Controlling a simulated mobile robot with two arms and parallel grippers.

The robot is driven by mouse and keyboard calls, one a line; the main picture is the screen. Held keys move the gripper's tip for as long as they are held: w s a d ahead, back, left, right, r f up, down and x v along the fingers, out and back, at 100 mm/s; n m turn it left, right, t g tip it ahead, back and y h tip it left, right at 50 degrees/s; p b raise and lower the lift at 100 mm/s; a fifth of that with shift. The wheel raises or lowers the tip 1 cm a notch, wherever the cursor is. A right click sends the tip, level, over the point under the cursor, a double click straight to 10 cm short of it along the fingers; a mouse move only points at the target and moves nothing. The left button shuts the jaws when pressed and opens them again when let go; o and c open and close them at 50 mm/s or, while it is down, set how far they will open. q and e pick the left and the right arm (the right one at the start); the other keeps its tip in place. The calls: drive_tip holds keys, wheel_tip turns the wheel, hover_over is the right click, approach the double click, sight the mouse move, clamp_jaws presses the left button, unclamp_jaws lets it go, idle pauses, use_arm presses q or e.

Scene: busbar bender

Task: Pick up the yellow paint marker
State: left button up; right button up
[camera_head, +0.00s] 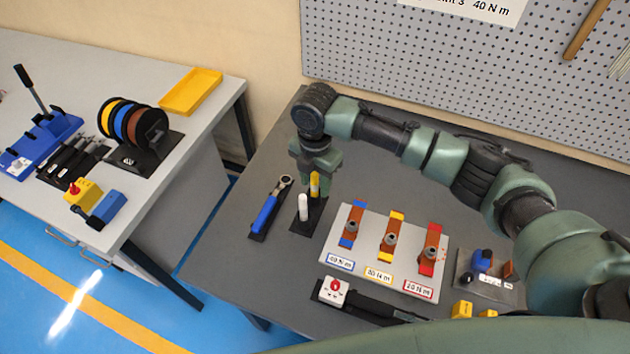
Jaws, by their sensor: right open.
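The yellow paint marker (314,184) stands upright in a small black holder (306,222) on the dark grey table. A white marker (303,207) stands in the same holder, just in front of it. My right gripper (314,174) points down over the yellow marker, with the marker's top at its fingertips. The right gripper is open; whether its fingers touch the marker is hard to tell. My left gripper is not in view.
A blue-handled ratchet wrench (268,208) lies left of the holder. A white board (346,268) with coloured busbars lies to the right. A black tool with a red knob (334,291) lies in front. A pegboard (450,60) stands behind. Another table (185,75) is at left.

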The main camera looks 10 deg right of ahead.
drive_tip(key=shift+s+a+f, duration=0.1)
drive_tip(key=shift+f, duration=0.05)
clamp_jaws()
